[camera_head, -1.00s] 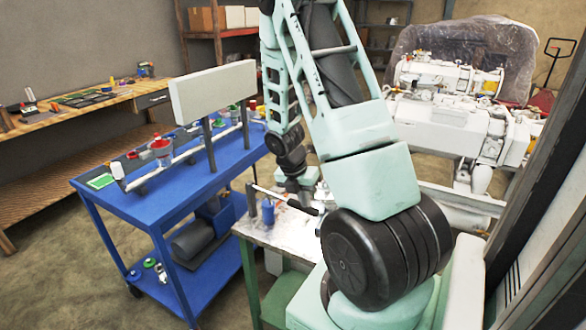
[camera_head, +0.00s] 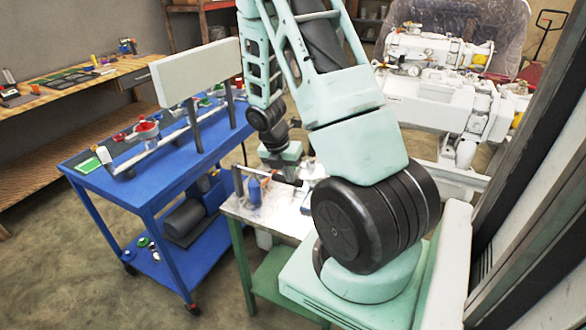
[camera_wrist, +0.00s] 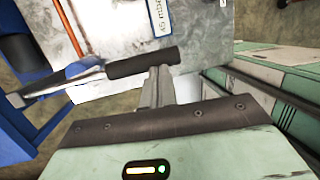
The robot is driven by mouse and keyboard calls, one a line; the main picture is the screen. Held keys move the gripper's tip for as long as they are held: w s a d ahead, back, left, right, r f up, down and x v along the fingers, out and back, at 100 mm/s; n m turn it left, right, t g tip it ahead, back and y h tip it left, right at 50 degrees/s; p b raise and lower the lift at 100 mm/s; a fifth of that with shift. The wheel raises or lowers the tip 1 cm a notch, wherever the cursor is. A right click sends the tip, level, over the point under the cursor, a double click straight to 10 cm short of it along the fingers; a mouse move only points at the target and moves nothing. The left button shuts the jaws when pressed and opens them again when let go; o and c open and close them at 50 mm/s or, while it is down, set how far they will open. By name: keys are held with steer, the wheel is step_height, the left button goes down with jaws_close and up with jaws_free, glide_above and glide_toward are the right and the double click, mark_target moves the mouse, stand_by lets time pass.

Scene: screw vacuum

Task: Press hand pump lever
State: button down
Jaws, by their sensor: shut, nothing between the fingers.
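The hand pump stands on the small pale-topped table (camera_head: 235,207); its blue part (camera_head: 255,190) shows in the head view. In the wrist view, the lever is a grey bar (camera_wrist: 62,82) ending in a black grip (camera_wrist: 143,62). My gripper (camera_wrist: 157,85) has its fingers together and empty, right at the black grip. The fingertips overlap the grip's lower edge in the picture; whether they touch it I cannot tell. In the head view my gripper's green body (camera_head: 283,155) is above the pump and partly hides the lever.
A blue cart (camera_head: 100,190) with a pipe assembly and a pale panel (camera_head: 200,70) stands to the left. A wooden workbench (camera_head: 85,90) is farther left. White machinery (camera_head: 440,95) fills the back right. A dark frame (camera_head: 530,170) stands close on the right.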

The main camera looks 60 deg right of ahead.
step_height(320, 180, up, 11)
steer(key=s+a, duration=0.1)
steer(key=a, duration=0.1)
steer(key=shift+d+f, duration=0.1)
stand_by(0.6)
